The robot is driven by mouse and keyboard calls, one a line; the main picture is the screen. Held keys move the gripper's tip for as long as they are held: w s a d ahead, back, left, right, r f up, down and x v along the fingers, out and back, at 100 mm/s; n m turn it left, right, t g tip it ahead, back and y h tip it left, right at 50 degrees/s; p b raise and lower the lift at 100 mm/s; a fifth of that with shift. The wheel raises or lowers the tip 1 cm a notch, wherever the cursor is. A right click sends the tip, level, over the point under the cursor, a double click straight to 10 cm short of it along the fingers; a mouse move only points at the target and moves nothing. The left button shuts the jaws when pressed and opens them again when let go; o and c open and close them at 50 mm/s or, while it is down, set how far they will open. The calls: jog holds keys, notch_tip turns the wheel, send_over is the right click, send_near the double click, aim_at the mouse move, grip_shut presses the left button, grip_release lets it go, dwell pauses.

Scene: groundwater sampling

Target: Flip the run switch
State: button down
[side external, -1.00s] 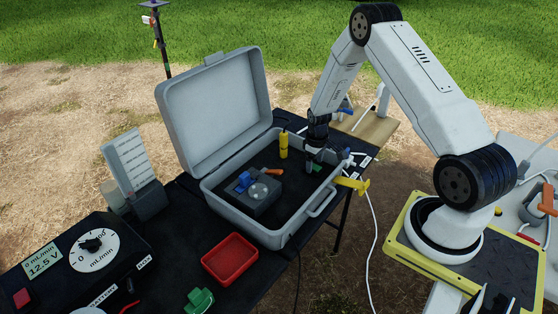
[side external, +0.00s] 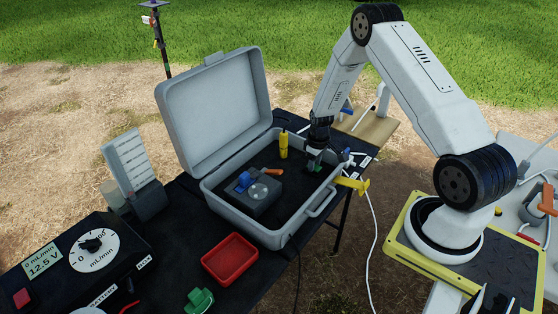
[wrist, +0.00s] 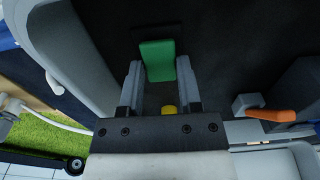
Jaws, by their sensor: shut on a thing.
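A green upright block or lever (wrist: 157,60), which I take to be the run switch, stands against the dark floor of the open grey case. My gripper (wrist: 158,78) has one finger on each side of it and is shut on its lower part. In the side view my gripper (side external: 314,162) is low inside the right end of the case. Only a small bit of green (side external: 317,169) shows under the fingers there. The pump controller (side external: 75,262) at lower left has a dial and a display with 12.5 V on its lower line.
The case wall (wrist: 70,50) is close beside my gripper. A yellow bottle (side external: 283,146) and a grey box with a blue knob (side external: 262,198) and orange lever (side external: 273,172) share the case. A red tray (side external: 230,258) stands in front. A yellow valve (side external: 352,184) sits outside the right wall.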

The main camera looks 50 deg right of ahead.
aim_at(317, 168)
jog(key=shift+s+t, duration=0.1)
jog(key=shift+t, duration=0.3)
jog(key=shift+c, duration=1.4)
grip_release()
jog(key=shift+r, duration=0.1)
jog(key=shift+s+r, duration=0.25)
jog(key=shift+r, duration=1.65)
jog(key=shift+s+r, duration=0.2)
jog(key=shift+r, duration=1.7)
jog(key=shift+a, duration=0.1)
